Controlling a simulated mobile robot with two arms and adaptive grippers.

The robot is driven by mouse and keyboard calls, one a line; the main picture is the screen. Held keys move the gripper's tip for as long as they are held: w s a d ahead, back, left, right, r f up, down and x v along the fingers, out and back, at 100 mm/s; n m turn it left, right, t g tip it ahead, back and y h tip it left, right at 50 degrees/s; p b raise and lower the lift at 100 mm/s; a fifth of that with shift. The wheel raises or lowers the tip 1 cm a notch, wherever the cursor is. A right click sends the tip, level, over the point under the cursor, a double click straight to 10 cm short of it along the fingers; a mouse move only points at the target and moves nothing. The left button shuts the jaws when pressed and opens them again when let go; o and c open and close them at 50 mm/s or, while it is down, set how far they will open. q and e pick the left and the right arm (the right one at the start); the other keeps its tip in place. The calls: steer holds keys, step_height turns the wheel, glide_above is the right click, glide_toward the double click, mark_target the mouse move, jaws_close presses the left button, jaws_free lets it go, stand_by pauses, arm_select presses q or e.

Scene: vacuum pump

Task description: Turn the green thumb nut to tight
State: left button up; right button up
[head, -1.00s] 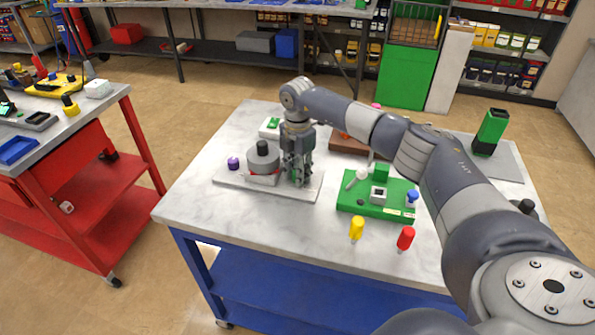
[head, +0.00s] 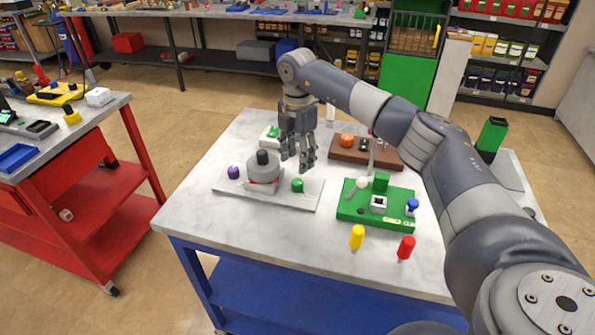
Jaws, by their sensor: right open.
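The green thumb nut (head: 297,185) sits on the right part of a light grey base plate (head: 230,189) on the table. The grey vacuum pump body (head: 264,172) with a black top and a red band stands on the same plate, left of the nut. A purple knob (head: 233,172) is at the plate's left end. My right gripper (head: 296,167) points down above and slightly behind the green nut, open and empty, apart from it. The nut is in full view; its tightness cannot be told. My left gripper is not in view.
A green board (head: 350,212) with small parts lies right of the plate. Yellow (head: 357,236) and red (head: 406,247) handles stand near the front edge. A brown block (head: 345,155) lies behind. The table's left front is clear.

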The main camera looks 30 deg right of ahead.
steer(key=shift+r, duration=1.7)
